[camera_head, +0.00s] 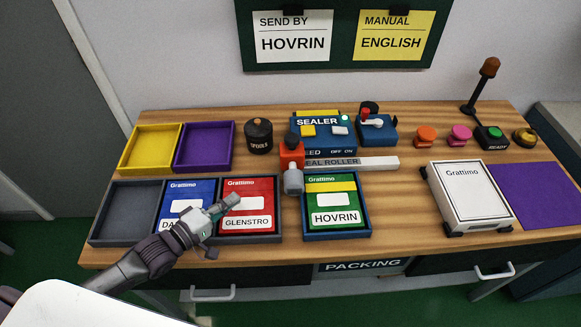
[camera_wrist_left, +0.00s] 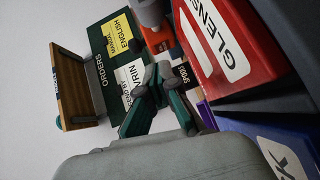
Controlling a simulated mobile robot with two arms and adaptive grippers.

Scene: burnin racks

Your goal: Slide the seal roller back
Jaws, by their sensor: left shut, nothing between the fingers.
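The seal roller (camera_head: 291,155) is an orange block with a dark top and a grey knob (camera_head: 293,182) facing the front. It sits at the left end of the pale rail labelled SEAL ROLLER (camera_head: 365,164), in front of the blue sealer (camera_head: 322,130). My left gripper (camera_head: 229,203) is shut and empty above the red Glenstro box (camera_head: 263,190), left of and in front of the roller, apart from it. In the left wrist view the shut fingers (camera_wrist_left: 155,78) show, with an orange part and a grey knob beyond them. My right gripper is not in view.
The green Hovrin box (camera_head: 334,187) lies in a blue tray right of the roller's knob. A dark spool (camera_head: 259,134) stands behind left. A white Grattimo box (camera_head: 470,193) and several buttons are at the right. Bare wood lies between the Hovrin and white boxes.

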